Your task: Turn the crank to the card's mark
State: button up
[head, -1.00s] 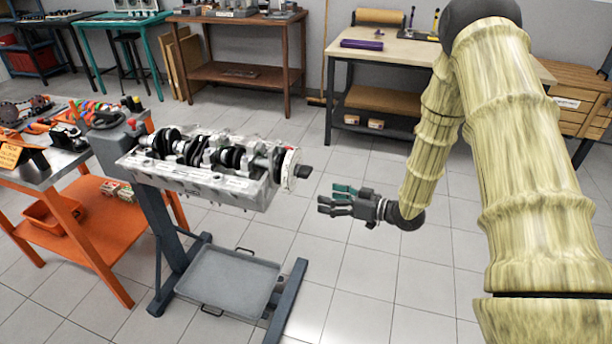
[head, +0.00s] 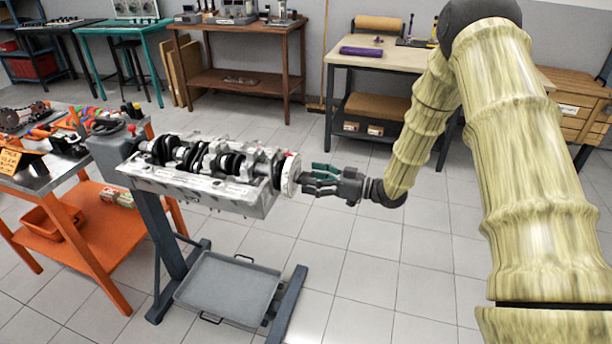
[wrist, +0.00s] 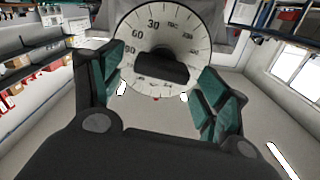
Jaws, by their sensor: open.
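The crankshaft (head: 205,158) lies in the silver engine block (head: 190,188) on the grey stand. A white degree disc (head: 290,175) sits on its right end. In the wrist view the disc (wrist: 182,40) faces me, with numbers such as 30, 60 and 90, and a dark bar-shaped hub (wrist: 161,68) at its middle. My gripper (head: 312,178) is open right at the disc, its green-padded fingers (wrist: 160,88) on either side of the hub and apart from it.
The orange bench (head: 98,250) with tools stands left of the stand. A grey drip tray (head: 228,287) lies low under the block. Workbenches line the back wall. The floor right of the stand is clear.

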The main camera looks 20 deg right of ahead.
jog(key=shift+x, duration=1.2)
jog(key=c, duration=1)
jog(key=shift+c, duration=0.2)
jog(key=shift+n, duration=0.4)
jog(key=shift+f+n+b, duration=0.1)
jog(key=shift+n+b, duration=0.75)
jog(key=shift+n, duration=0.05)
jog(key=n+b, duration=0.1)
jog(key=n, duration=0.1)
jog(key=n+b, duration=0.1)
jog(key=n, duration=0.1)
jog(key=shift+s+a+n+b, duration=0.1)
jog(key=shift+s+n+b, duration=0.05)
jog(key=shift+n+b, duration=0.2)
jog(key=n+b, duration=0.2)
jog(key=n, duration=0.1)
jog(key=shift+s+f+b, duration=0.1)
jog(key=shift+f+b, duration=0.05)
jog(key=shift+b, duration=0.2)
jog(key=shift+n+b, duration=1.15)
jog(key=shift+n, duration=0.5)
